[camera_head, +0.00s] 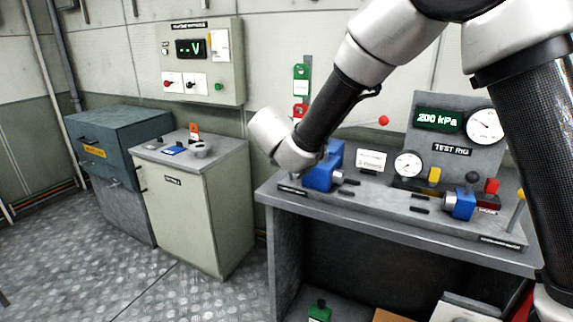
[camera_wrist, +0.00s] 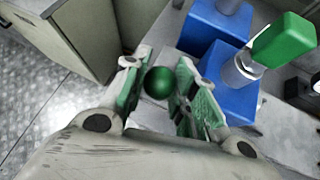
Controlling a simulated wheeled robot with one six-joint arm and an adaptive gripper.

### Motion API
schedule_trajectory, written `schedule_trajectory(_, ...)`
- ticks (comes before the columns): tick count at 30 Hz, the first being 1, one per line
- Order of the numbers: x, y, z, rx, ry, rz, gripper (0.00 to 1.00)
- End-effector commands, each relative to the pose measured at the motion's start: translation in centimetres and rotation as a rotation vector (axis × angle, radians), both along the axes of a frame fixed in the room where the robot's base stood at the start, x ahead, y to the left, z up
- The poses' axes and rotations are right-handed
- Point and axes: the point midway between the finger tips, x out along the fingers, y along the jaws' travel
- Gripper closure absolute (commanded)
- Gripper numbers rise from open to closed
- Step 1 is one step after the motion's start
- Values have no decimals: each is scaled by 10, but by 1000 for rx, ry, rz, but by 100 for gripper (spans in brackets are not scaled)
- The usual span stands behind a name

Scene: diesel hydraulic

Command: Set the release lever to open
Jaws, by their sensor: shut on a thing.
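In the wrist view, my gripper (camera_wrist: 157,72) is shut on a round dark green knob (camera_wrist: 158,84), held between its two green-padded fingers. I take the knob to be the end of the release lever; its shaft is hidden and no label for it is readable. Just right of the fingers stand blue blocks (camera_wrist: 222,90), one with a metal stem and a bright green rectangular handle (camera_wrist: 283,42). In the head view, a blue block (camera_head: 320,174) stands at the bench's left end. My wrist is beside it, and my fingers and the knob are hidden there.
The grey test rig (camera_head: 455,150) reads 200 kPa and carries gauges. A red-ball rod (camera_head: 384,119) sticks out above the bench (camera_head: 375,216). A pale cabinet (camera_head: 190,215) and blue-grey chest (camera_head: 105,140) stand left. A control box (camera_head: 200,60) hangs behind. Floor is clear at front left.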

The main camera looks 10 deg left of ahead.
Motion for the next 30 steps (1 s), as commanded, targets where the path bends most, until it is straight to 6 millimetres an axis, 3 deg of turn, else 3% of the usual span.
schedule_trajectory(12, 31, -12, 9, 1, 1, -3, 100)
schedule_trajectory(30, 42, -16, 10, 1, -1, -4, 100)
